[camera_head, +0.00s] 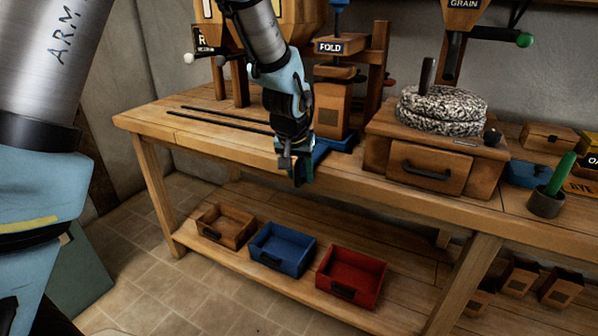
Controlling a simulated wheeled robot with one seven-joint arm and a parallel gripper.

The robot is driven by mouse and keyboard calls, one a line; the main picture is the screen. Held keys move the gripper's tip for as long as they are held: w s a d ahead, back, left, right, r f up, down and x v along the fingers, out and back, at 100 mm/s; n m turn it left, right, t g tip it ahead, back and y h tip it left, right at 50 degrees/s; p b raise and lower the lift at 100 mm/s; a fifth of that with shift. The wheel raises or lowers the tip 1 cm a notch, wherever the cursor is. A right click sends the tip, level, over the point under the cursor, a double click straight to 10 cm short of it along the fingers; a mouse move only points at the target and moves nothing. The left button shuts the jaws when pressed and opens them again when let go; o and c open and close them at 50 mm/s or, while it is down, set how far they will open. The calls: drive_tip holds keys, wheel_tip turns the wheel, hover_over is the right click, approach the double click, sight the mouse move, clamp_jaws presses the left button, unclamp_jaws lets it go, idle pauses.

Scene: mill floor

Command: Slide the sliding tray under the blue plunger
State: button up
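The sliding tray (322,147) is a low blue piece on the table at the right end of two dark rails (225,119). Its left part is hidden by my gripper. The blue plunger (340,5) shows at the top edge, above the wooden press labelled FOLD (335,47); its top is cut off. The tray's right part lies at the foot of this press. My gripper (296,168) points down at the table's front edge, at the tray's near left side. I cannot tell whether its fingers touch or hold the tray.
A stone mill (440,103) on a drawer base (375,152) stands right of the press. A green-handled pestle in a dark cup (546,203) is farther right. Wooden, blue (283,248) and red (352,275) bins sit on the lower shelf.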

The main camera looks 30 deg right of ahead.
drive_tip(key=b+v, duration=0.1)
drive_tip(key=v, duration=0.9)
drive_tip(key=shift+a+r, duration=0.15)
drive_tip(key=shift+r, duration=0.2)
drive_tip(key=shift+s, duration=0.1)
drive_tip(key=w+a+n+y+p, duration=0.1)
drive_tip(key=w+a, duration=0.2)
drive_tip(key=a, duration=0.3)
drive_tip(key=w+a+n, duration=0.1)
drive_tip(key=w+a, duration=0.2)
drive_tip(key=a, duration=0.2)
drive_tip(key=s+a+f+n+g+y+p, duration=0.1)
drive_tip(key=a+n, duration=0.5)
drive_tip(key=a, duration=2.2)
wheel_tip(320, 180, down, 2)
drive_tip(key=shift+s+a+f+n+y+p, duration=0.35)
drive_tip(key=shift+s+y+p, duration=0.35)
drive_tip(key=shift+s, duration=0.45)
drive_tip(key=shift+d+r, duration=0.1)
drive_tip(key=shift+r, duration=0.05)
drive_tip(key=shift+c, duration=0.2)
